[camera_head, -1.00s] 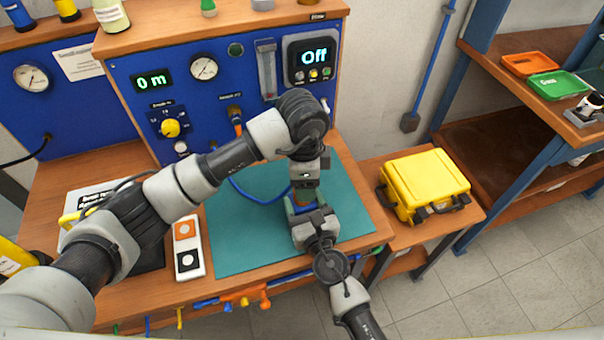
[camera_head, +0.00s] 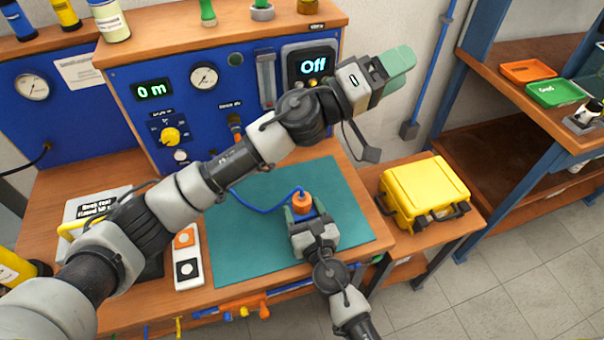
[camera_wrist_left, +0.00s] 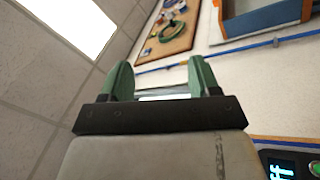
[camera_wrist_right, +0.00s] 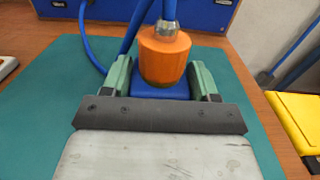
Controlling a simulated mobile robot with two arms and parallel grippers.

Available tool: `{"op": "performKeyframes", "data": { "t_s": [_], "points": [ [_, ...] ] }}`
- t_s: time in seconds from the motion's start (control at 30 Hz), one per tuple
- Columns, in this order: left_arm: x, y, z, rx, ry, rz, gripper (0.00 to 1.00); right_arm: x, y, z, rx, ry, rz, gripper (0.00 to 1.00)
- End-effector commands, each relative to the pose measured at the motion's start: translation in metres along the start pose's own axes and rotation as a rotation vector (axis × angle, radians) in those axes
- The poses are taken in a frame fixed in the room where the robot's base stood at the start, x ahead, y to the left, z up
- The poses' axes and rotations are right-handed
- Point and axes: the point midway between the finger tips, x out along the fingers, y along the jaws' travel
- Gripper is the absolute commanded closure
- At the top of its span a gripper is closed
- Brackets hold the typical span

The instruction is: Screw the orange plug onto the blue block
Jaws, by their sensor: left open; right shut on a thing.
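The orange plug (camera_head: 301,202) sits upright on top of the blue block, with a blue hose leaving its metal collar. It also shows large in the right wrist view (camera_wrist_right: 164,55). The blue block (camera_wrist_right: 160,92) is mostly hidden below the plug and between the green fingers. My right gripper (camera_head: 303,215) is shut on the blue block, over the teal mat. Whether the plug's thread is fully seated cannot be seen. My left gripper (camera_head: 398,70) is open and empty, raised to the right of the blue panel; the left wrist view (camera_wrist_left: 160,80) shows nothing between its fingers.
The teal mat (camera_head: 235,250) lies on the wooden bench, mostly clear. A yellow case (camera_head: 425,185) stands on a lower table at right. The blue panel (camera_head: 215,115) with gauge and displays rises behind. A switch box (camera_head: 187,258) lies left of the mat.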

Motion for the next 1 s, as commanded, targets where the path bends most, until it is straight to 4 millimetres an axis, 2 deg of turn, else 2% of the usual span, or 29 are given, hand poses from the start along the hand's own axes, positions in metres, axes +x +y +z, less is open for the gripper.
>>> {"op": "performKeyframes", "data": {
  "t_s": [0.1, 0.2, 0.33, 0.47, 0.57, 0.73, 0.87, 1.0],
  "points": [
    [-0.003, -0.011, -0.034, -0.195, 0.216, -0.058, 0.38, 0.000, 0.001, -0.001, 0.002, 0.002, 0.002, 1.00],
    [-0.012, -0.029, -0.057, -0.359, 0.386, -0.133, 0.38, 0.000, 0.001, -0.001, 0.002, 0.002, 0.002, 1.00],
    [-0.030, -0.059, -0.075, -0.571, 0.590, -0.267, 0.38, 0.000, 0.001, -0.001, 0.002, 0.002, 0.002, 1.00],
    [-0.054, -0.092, -0.077, -0.772, 0.768, -0.439, 0.38, 0.000, 0.001, -0.001, 0.002, 0.002, 0.003, 1.00],
    [-0.075, -0.116, -0.067, -0.915, 0.884, -0.600, 0.38, 0.000, 0.001, -0.001, 0.002, 0.002, 0.003, 1.00],
    [-0.115, -0.144, -0.033, -1.123, 1.034, -0.928, 0.38, 0.000, 0.001, -0.001, 0.002, 0.002, 0.003, 1.00],
    [-0.146, -0.149, 0.001, -1.238, 1.100, -1.216, 0.38, 0.000, 0.001, -0.001, 0.002, 0.002, 0.003, 1.00],
    [-0.176, -0.142, 0.033, -1.301, 1.120, -1.513, 0.38, 0.000, 0.001, -0.001, 0.002, 0.002, 0.003, 1.00]
  ]
}}
